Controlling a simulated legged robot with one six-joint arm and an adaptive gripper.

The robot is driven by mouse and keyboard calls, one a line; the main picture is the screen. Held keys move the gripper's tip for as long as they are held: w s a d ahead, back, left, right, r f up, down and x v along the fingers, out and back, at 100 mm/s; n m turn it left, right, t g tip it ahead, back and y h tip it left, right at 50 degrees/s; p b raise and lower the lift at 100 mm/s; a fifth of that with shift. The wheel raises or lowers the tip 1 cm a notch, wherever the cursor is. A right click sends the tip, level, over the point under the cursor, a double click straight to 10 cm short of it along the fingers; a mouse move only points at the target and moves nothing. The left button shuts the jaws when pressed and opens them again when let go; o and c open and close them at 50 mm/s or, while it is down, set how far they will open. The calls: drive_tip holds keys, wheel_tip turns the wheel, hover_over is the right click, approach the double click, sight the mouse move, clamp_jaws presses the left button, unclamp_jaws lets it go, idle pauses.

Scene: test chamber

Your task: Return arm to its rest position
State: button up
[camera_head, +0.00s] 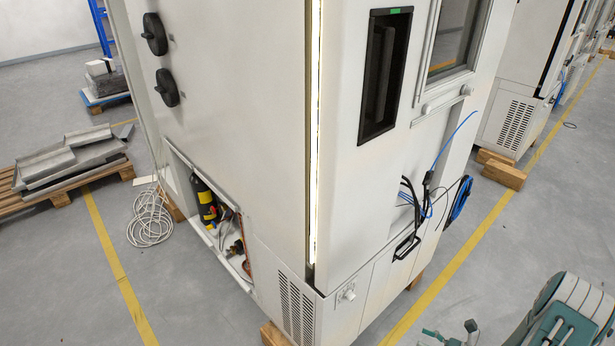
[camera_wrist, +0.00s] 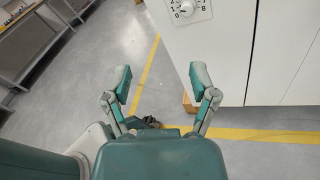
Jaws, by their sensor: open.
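My gripper (camera_wrist: 160,86) is open and empty in the wrist view, with its two green and grey fingers spread apart. Grey floor and a yellow line show between the fingers. A white test chamber (camera_head: 225,70) fills the middle of the head view. In the wrist view its lower corner with a numbered dial (camera_wrist: 185,10) lies beyond the right finger, apparently apart from it. Green and white parts of my own arm show at the bottom right of the head view. The rest position itself is not marked in either view.
Wooden pallets with metal pieces (camera_head: 75,160) stand at the left. A white cable coil (camera_head: 150,218) lies by the chamber's open lower bay. Blue and black cables (camera_head: 425,190) hang on its right face. A workbench (camera_wrist: 30,45) stands at the upper left.

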drive_tip(key=a+r+n+g+h, duration=0.2)
drive_tip(key=a+r+n+g, duration=0.5)
drive_tip(key=r, duration=0.5)
drive_tip(key=a+r+n+g+h, duration=0.2)
drive_tip(key=a+r+n+g, duration=0.15)
drive_tip(key=r+n, duration=0.7)
drive_tip(key=s+a+r+n+t+h, duration=0.3)
drive_tip(key=s+r+n, duration=0.3)
drive_tip(key=r, duration=0.3)
drive_tip(key=s+a+r+n+t+h, duration=0.3)
drive_tip(key=s+a+r+n+h, duration=0.2)
drive_tip(key=r, duration=0.3)
drive_tip(key=shift+s+a+r+n+h, duration=0.25)
drive_tip(key=shift+s+r+n+h, duration=0.15)
drive_tip(key=shift+s+h, duration=0.4)
